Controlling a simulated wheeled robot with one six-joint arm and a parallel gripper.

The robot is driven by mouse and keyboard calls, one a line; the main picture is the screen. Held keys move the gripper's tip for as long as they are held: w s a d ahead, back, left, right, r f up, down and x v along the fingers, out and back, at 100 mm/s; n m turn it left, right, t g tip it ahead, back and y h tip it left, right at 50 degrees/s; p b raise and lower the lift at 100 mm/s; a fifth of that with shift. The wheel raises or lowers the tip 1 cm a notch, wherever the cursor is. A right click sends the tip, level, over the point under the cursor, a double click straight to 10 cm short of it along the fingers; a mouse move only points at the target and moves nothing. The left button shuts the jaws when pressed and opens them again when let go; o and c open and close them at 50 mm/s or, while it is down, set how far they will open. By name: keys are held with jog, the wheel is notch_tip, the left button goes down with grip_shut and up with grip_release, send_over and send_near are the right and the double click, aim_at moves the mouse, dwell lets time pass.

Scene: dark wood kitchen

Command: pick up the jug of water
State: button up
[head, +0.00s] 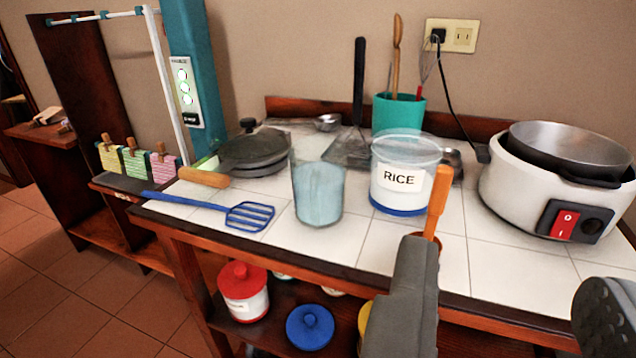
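The jug of water (318,192) is a clear vessel of pale bluish water. It stands upright on the white tiled counter (390,246), left of the rice container. My gripper (510,270) is in the lower right of the head view. Its two dark grey fingers are wide apart, with nothing between them. The jug is to the left of both fingers and farther away, not touching them. No handle on the jug can be made out.
A clear rice container (403,192) stands right of the jug. A blue slotted spatula (250,216) lies to its left, near a dark lidded pan (255,152). A white cooker (540,195) stands at right. An orange handle (437,200) rises near the front edge.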

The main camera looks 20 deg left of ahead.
jog(key=o, duration=0.6)
jog(key=shift+w+r, duration=0.1)
jog(key=shift+w, duration=0.05)
jog(key=shift+c, duration=0.2)
jog(key=r+m+g+y, duration=0.1)
jog(key=m+g+y, duration=0.3)
jog(key=m+g, duration=1.3)
send_over(319, 180)
jog(key=w+d, duration=0.2)
jog(key=d, duration=0.4)
jog(key=n+g, duration=0.2)
jog(key=x, duration=1.1)
jog(key=shift+s+a, duration=0.15)
jog(key=shift+a, duration=0.25)
jog(key=shift+w+x, duration=0.2)
jog(key=shift+x, duration=2.75)
